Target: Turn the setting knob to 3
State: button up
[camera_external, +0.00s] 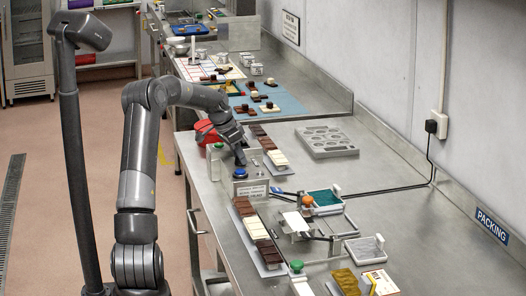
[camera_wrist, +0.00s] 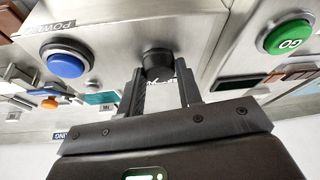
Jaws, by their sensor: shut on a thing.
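The setting knob (camera_wrist: 158,63) is small, round and black, on a metal control panel in the wrist view. My gripper (camera_wrist: 160,85) has its two dark fingers on either side of the knob and is shut on it. The marks around the knob are mostly hidden by the fingers, so I cannot read its setting. In the external view my gripper (camera_external: 241,160) reaches down to the panel by the blue button, and the knob is hidden there.
A blue button (camera_wrist: 66,62) labelled POWER and a green GO button (camera_wrist: 287,37) flank the knob. In the external view the blue button (camera_external: 240,173) stands near the bench's front edge. Chocolate bars and a grey mould (camera_external: 327,141) lie on the metal bench (camera_external: 400,215).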

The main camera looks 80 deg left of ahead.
jog(key=shift+a+m+h, duration=0.1)
jog(key=shift+m+h, duration=0.7)
jog(key=shift+m, duration=1.1)
jog(key=o, duration=1)
jog(key=shift+c, duration=0.2)
jog(key=shift+r, duration=0.1)
jog(key=v, duration=1)
jog(key=shift+s+r, duration=0.2)
jog(key=shift+r, duration=0.05)
